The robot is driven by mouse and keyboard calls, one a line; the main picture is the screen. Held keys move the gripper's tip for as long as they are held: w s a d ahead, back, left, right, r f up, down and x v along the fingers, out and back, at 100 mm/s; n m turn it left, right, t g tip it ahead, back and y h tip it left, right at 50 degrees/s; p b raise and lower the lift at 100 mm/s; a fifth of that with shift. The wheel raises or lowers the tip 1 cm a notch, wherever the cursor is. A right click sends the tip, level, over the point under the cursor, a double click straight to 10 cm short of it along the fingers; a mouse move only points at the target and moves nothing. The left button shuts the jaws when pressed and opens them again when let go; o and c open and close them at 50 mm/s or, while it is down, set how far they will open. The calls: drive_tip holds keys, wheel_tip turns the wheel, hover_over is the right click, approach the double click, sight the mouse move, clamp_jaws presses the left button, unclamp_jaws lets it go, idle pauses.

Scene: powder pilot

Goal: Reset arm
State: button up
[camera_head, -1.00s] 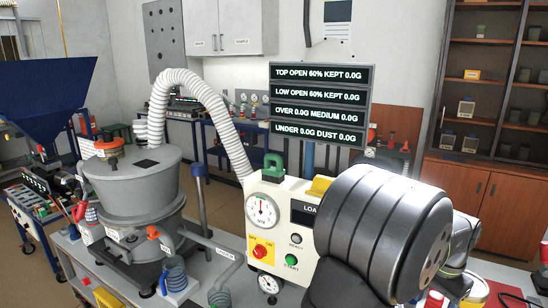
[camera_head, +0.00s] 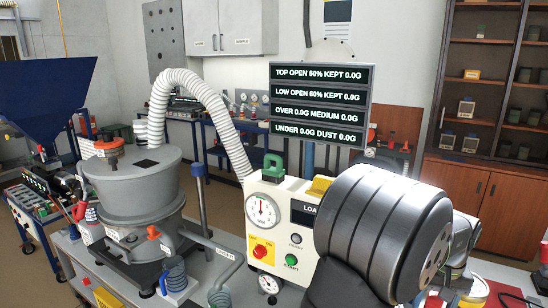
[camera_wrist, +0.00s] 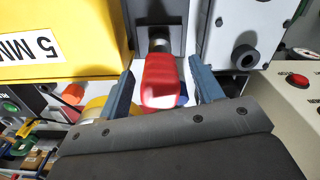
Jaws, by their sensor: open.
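My gripper (camera_wrist: 160,95) is in the wrist view with its two blue-grey fingers spread apart. A red handle or knob (camera_wrist: 160,82) on a dark mount shows between the fingers. I see a gap on each side of it, so the jaws do not close on it. In the head view my grey arm links (camera_head: 385,235) fill the lower right and the gripper itself is hidden behind them.
A yellow panel (camera_wrist: 55,40) marked "5 M" is at the left of the wrist view, and a pale housing with a black knob (camera_wrist: 245,55) at the right. The control box (camera_head: 285,225), grey vessel (camera_head: 135,185) and white hose (camera_head: 200,90) stand left of my arm.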

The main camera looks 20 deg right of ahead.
drive_tip(key=n, duration=0.4)
drive_tip(key=shift+n, duration=0.4)
drive_tip(key=n, duration=0.4)
drive_tip(key=shift+r+n, duration=0.3)
drive_tip(key=shift+r, duration=0.95)
drive_tip(key=w+a+r+m+t+h, duration=0.1)
drive_tip(key=a+r, duration=0.1)
drive_tip(key=a, duration=0.6)
drive_tip(key=w+a+r+m, duration=0.1)
drive_tip(key=a+r+m, duration=0.1)
drive_tip(key=a, duration=0.6)
drive_tip(key=w+a+r+m+t+h, duration=0.1)
drive_tip(key=w+a+r, duration=0.15)
drive_tip(key=a, duration=0.55)
drive_tip(key=s+a+f+m+t, duration=0.1)
drive_tip(key=s+a+f, duration=0.3)
drive_tip(key=a, duration=0.5)
drive_tip(key=s+a+f+m+t, duration=0.2)
drive_tip(key=s+a+f, duration=0.2)
drive_tip(key=a, duration=0.5)
drive_tip(key=shift+s+a+f+m, duration=0.15)
drive_tip(key=shift+s+a+m, duration=0.25)
drive_tip(key=shift+s, duration=0.85)
